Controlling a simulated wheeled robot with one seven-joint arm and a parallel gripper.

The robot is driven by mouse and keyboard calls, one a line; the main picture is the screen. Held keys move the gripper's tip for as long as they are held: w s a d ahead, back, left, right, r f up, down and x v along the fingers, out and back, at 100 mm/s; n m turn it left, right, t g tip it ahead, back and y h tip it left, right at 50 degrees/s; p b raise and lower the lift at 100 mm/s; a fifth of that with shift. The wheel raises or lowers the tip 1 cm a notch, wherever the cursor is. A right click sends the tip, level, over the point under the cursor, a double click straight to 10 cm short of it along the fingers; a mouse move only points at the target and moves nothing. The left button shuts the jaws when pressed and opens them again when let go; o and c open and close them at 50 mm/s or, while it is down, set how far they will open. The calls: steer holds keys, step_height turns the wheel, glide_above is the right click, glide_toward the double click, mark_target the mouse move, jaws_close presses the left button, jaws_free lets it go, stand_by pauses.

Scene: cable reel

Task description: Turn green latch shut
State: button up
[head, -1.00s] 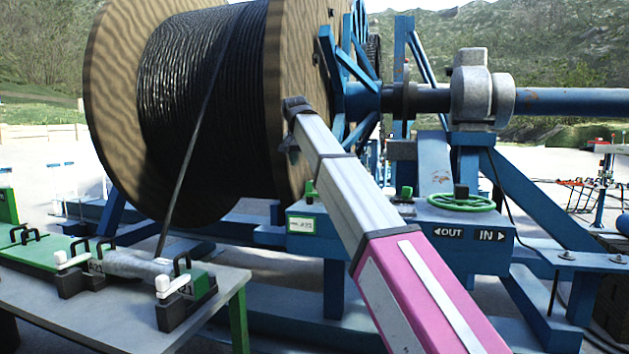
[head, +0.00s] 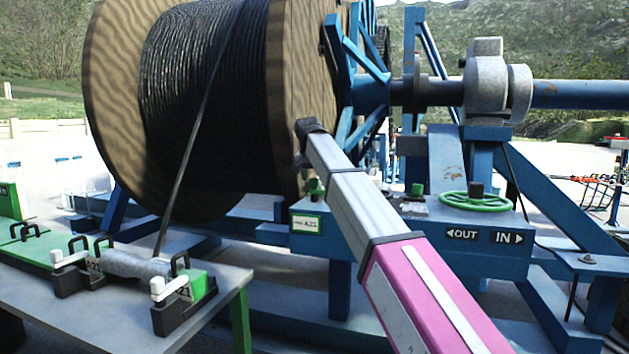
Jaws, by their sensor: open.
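A blue control box (head: 345,241) stands at the reel stand's foot. A small green upright piece (head: 316,188), which may be the green latch, shows on its top, just left of my arm and partly covered by it. Another small green piece (head: 418,190) stands right of my arm, beside the green handwheel (head: 477,201). I cannot tell which is the latch or how far it is turned. My pink and silver arm reaches from the lower right up to the reel's right flange in the picture. My gripper's fingers do not show; they seem hidden beyond the arm's dark far end.
The big wooden reel (head: 279,60) of black cable fills the upper left. A blue shaft and grey bearing block (head: 485,85) are at right, above an OUT/IN sign (head: 484,236). A grey bench (head: 110,312) with clamps and a cable end stands at lower left.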

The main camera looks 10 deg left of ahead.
steer(key=shift+x, duration=0.8)
steer(key=shift+c, duration=0.3)
steer(key=c, duration=0.9)
steer(key=shift+o, duration=0.2)
